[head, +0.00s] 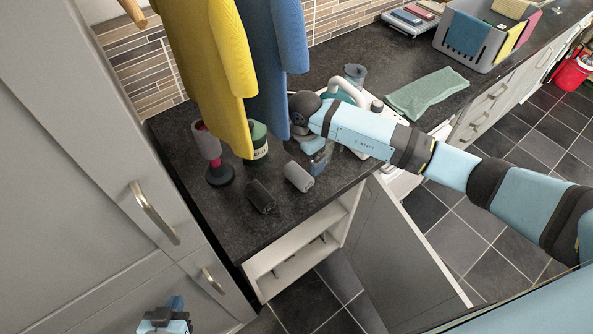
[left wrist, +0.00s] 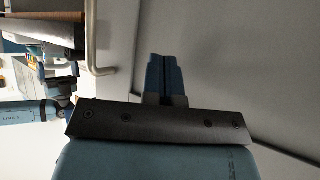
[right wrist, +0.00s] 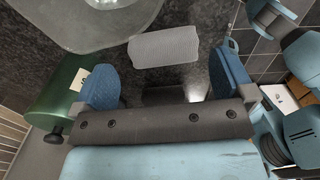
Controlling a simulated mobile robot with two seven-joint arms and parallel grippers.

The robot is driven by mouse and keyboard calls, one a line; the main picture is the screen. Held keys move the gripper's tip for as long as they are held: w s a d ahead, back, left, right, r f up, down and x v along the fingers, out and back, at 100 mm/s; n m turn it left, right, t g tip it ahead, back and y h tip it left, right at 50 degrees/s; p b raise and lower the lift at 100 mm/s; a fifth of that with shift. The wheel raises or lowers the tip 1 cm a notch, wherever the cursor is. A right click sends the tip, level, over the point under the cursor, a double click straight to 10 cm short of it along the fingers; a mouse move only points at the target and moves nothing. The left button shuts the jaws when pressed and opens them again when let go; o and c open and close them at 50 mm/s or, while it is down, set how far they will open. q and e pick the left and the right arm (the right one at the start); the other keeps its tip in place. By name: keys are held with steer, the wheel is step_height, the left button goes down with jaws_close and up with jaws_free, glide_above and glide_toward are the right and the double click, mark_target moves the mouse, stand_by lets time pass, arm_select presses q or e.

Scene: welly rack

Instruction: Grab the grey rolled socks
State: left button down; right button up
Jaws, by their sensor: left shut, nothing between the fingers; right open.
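The grey rolled socks (head: 298,177) lie on the dark worktop near its front edge, beside the black rolled socks (head: 261,196). My right gripper (head: 318,162) is open, low over the worktop just right of the grey socks. In the right wrist view the grey rolled socks (right wrist: 163,47) show as a ribbed light-grey roll beyond the open fingers of the right gripper (right wrist: 166,80), not between them. My left gripper (head: 170,312) is low at the bottom left, in front of the grey cupboard. Its fingers are shut and empty in the left wrist view (left wrist: 164,75).
A yellow coat (head: 215,65) and a blue coat (head: 272,60) hang close above. A grey cupboard (head: 110,170) bounds the left. An open cabinet door (head: 395,265) juts out below.

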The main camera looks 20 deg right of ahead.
mark_target(302, 168)
steer(key=shift+s+f, duration=0.15)
steer(key=shift+f, duration=0.2)
steer(key=f+p, duration=0.2)
steer(key=f, duration=0.3)
steer(key=shift+a, duration=0.2)
arm_select(q)
steer(key=shift+s+r, duration=0.55)
steer(key=shift+r, duration=0.15)
arm_select(e)
steer(key=c, duration=0.6)
arm_select(q)
steer(key=shift+w+r, duration=0.15)
steer(key=shift+w, duration=0.3)
